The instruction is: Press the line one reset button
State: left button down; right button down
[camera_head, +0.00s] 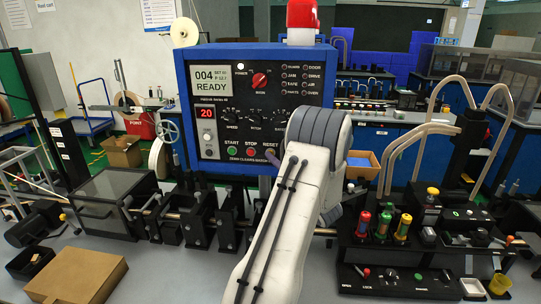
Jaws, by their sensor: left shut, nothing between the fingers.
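The blue-framed control panel (228,172) stands upright in the middle. Its screen (212,82) reads READY. Low on its dark face are a green START button (232,151) and a red STOP button (251,152). The RESET label (270,148) is to their right, and the button by it is mostly covered. My left arm reaches up in front of the panel's right side. My left gripper (274,159) barely shows beside the arm, close to the RESET position. It is shut and empty; whether it touches the button cannot be seen. My right gripper is not in view.
A red beacon (302,16) tops the panel. To the right is a black station with red, green and yellow-topped tools (383,222) and beige hoses (470,88). Black rollers and a clear-lidded box (105,195) stand left. A cardboard box (75,275) lies front left.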

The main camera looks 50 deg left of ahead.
pick_arm(q)
jog(key=shift+s+d, duration=0.15)
jog(key=shift+s+d, duration=0.95)
jog(key=shift+s, duration=0.2)
jog(key=shift+s+d, duration=0.95)
jog(key=shift+s, duration=0.15)
